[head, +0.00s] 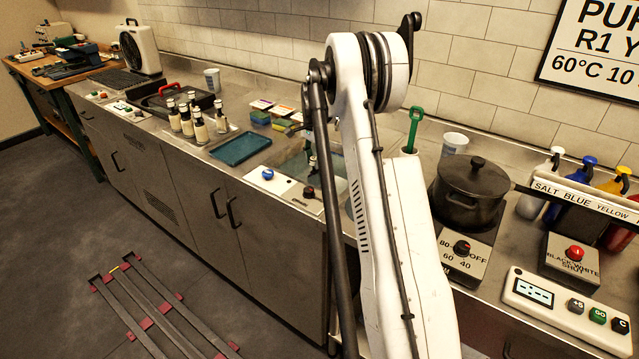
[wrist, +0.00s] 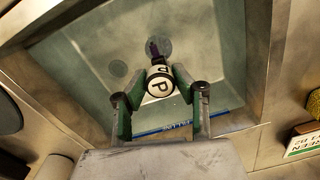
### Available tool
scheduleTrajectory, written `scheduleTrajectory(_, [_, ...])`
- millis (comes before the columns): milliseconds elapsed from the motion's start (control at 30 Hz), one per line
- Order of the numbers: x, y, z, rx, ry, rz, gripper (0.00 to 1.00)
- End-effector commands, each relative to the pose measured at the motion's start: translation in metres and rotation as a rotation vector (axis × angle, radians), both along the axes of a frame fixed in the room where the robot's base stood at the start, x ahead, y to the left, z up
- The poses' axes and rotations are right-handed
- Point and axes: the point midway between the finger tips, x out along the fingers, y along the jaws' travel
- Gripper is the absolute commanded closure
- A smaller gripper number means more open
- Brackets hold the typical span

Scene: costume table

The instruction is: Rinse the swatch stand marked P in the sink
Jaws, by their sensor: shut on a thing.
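My gripper (wrist: 160,76) is shut on the swatch stand marked P (wrist: 161,87), whose round white top with a black P faces the wrist camera. The gripper holds it over or inside the sink (wrist: 75,75), a pale grey-green basin with a blue line on its near wall. In the head view the sink (head: 335,186) is partly covered by my arm.
A panel with a blue knob (head: 268,174) lies at the sink's front. Right of my arm stand a green-handled tool (head: 414,130) and a black pot (head: 470,188).

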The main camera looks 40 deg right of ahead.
Motion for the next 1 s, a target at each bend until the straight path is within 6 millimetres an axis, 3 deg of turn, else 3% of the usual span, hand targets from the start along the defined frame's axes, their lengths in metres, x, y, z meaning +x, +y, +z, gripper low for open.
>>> scheduleTrajectory(267, [-0.003, -0.001, 0.000, 0.000, 0.000, 0.000, 1.00])
scheduleTrajectory(1000, [-0.043, -0.010, 0.000, 0.000, 0.000, 0.000, 1.00])
